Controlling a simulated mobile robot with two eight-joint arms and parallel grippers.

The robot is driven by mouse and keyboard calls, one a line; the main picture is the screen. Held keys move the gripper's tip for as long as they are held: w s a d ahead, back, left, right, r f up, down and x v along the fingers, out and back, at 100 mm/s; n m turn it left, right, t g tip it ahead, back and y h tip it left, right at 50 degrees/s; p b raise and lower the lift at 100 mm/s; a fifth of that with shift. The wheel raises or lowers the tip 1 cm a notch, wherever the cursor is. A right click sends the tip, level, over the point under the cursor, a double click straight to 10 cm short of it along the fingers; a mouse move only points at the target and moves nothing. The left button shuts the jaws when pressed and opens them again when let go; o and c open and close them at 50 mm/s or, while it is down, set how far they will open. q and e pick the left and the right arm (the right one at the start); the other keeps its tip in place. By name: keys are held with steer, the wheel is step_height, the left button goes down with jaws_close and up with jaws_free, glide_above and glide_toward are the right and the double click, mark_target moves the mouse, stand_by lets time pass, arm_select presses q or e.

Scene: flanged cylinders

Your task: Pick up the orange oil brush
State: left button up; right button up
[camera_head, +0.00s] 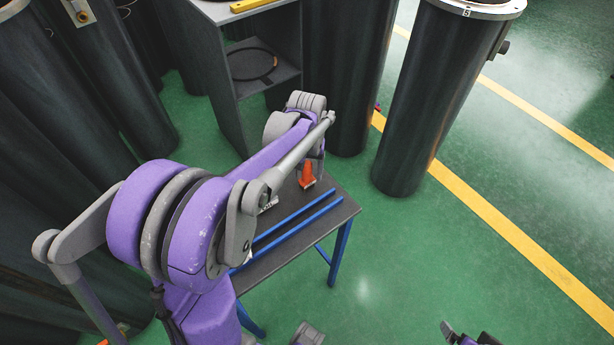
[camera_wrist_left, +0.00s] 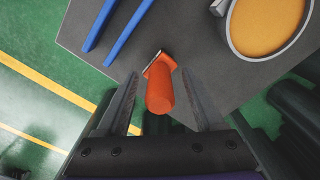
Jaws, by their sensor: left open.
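The orange oil brush (camera_head: 307,175) stands out near the far end of the small dark table in the head view, partly behind my left arm. In the left wrist view the brush (camera_wrist_left: 160,95) has its rounded orange handle toward the camera and a wider head beyond. My left gripper (camera_wrist_left: 161,75) is open, with one finger on each side of the brush; gaps show on both sides. In the head view its fingers are mostly hidden by the arm. A dark, purple part of my right arm shows at the bottom edge of the head view; its jaws are not clear.
The table (camera_head: 325,222) has two blue bars (camera_head: 295,228) along it. A grey-rimmed round container with orange-yellow contents (camera_wrist_left: 268,28) stands beside the brush. A grey shelf unit (camera_head: 232,105) and tall black flanged cylinders (camera_head: 435,95) stand behind; green floor is free at right.

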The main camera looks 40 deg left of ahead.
arm_select(q)
steer(key=shift+f, duration=0.4)
jaws_close()
steer(key=shift+r, duration=0.1)
